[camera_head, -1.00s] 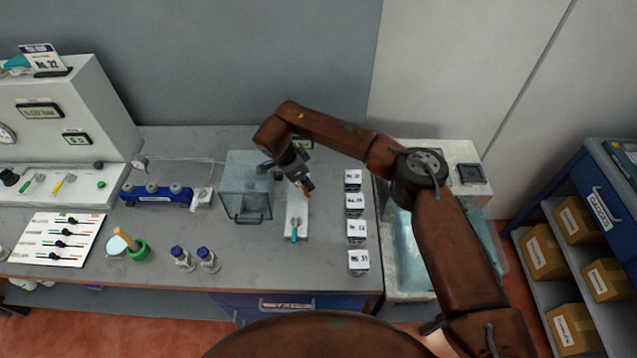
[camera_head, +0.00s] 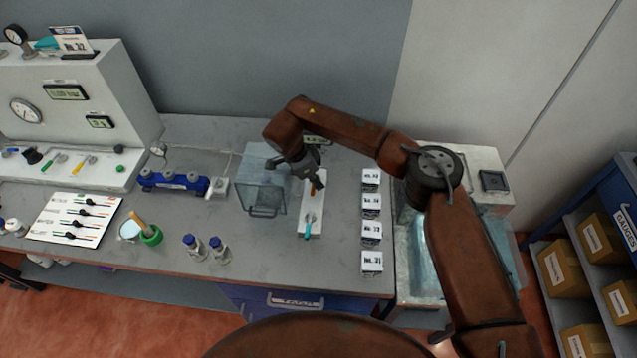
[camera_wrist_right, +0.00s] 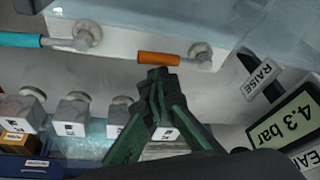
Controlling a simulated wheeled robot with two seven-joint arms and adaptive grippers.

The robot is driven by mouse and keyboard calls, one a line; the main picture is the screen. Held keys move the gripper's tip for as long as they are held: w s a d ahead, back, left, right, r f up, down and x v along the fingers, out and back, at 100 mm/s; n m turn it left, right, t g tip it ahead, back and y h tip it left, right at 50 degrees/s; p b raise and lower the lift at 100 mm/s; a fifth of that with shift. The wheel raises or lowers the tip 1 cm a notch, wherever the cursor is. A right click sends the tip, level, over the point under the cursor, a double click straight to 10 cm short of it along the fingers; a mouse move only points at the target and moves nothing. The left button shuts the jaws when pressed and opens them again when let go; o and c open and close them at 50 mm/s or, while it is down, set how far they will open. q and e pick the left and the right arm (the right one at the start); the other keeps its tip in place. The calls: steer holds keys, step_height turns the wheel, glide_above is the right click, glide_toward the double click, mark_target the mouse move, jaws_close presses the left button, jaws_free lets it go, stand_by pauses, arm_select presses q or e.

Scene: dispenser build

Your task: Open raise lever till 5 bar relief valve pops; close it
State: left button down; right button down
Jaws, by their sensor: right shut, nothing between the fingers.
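The lever with an orange handle (camera_head: 318,187) sits on a white block (camera_head: 312,213) on the bench. In the right wrist view the orange handle (camera_wrist_right: 160,58) points left from its round metal pivot, and a RAISE label (camera_wrist_right: 262,78) is to its right. My right gripper (camera_wrist_right: 157,76) is shut and empty, its fingertips at the free end of the orange handle; I cannot tell whether they touch. A second lever has a teal handle (camera_wrist_right: 22,40). My left gripper is out of view. I cannot identify the relief valve.
A clear box (camera_head: 263,188) stands just left of the levers. Several numbered blocks (camera_head: 371,205) line the right side. A water tank (camera_head: 412,262) stands beyond them. A gauge panel (camera_head: 65,95) and a blue manifold (camera_head: 174,182) are on the left. The front middle of the bench is mostly clear.

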steer(key=shift+s+a, duration=0.15)
steer(key=shift+a, duration=0.1)
steer(key=d+r+p, duration=0.1)
steer(key=d+p, duration=0.1)
steer(key=d, duration=0.2)
steer(key=w+v, duration=0.1)
steer(key=v, duration=0.8)
steer(key=shift+w+a+r+b, duration=0.25)
steer(key=shift+r+b, duration=0.1)
steer(key=shift+b, duration=0.1)
steer(key=shift+d, duration=0.15)
steer(key=shift+r, duration=0.1)
